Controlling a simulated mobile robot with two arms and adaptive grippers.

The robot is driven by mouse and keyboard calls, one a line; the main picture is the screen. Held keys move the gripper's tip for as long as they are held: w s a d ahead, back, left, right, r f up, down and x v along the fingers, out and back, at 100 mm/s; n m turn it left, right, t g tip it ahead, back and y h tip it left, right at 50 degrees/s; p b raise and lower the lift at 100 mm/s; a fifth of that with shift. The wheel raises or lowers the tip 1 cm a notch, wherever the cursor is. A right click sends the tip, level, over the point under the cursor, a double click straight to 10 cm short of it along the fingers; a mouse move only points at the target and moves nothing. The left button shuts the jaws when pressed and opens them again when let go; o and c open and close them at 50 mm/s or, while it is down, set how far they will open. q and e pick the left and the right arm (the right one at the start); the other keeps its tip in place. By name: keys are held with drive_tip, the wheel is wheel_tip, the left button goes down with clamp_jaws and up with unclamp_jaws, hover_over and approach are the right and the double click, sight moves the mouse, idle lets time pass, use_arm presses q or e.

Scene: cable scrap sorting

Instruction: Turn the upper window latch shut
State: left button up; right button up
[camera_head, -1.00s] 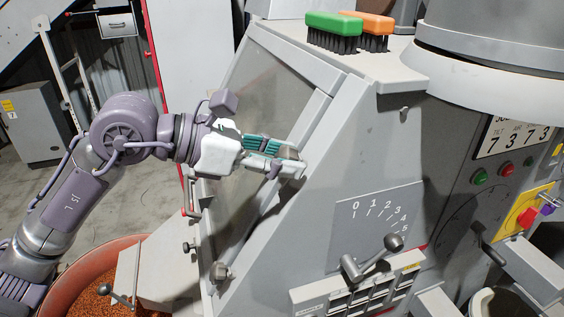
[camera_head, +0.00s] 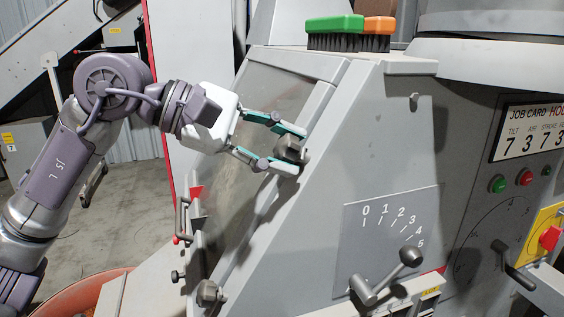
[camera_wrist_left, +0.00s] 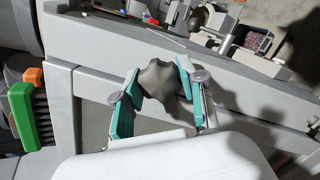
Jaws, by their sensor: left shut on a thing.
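The upper window latch is a dark grey lobed knob (camera_head: 289,148) on the right frame of the sloped window (camera_head: 240,125). My left gripper (camera_head: 292,150) is at the latch, with its teal-padded fingers on either side of it. In the left wrist view, the latch knob (camera_wrist_left: 160,80) sits between the fingertips (camera_wrist_left: 160,82), and the gripper is shut on it. A similar lower latch (camera_head: 209,292) sits at the bottom of the same frame. My right gripper is not in view.
A green brush (camera_head: 335,23) and an orange brush (camera_head: 379,25) lie on the machine's top ledge. A lever (camera_head: 385,275) with a numbered scale is on the front panel. A red-marked handle (camera_head: 182,220) stands at the window's left edge.

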use_arm(q)
drive_tip(key=m+b, duration=0.1)
drive_tip(key=m, duration=0.2)
drive_tip(key=shift+m, duration=0.3)
drive_tip(key=shift+m+g+y+b, duration=0.3)
drive_tip(key=shift+m+y+b, duration=0.1)
drive_tip(key=shift+m, duration=1.2)
drive_tip(key=o, duration=1.2)
drive_tip(key=shift+c, duration=0.2)
drive_tip(key=v, duration=1.2)
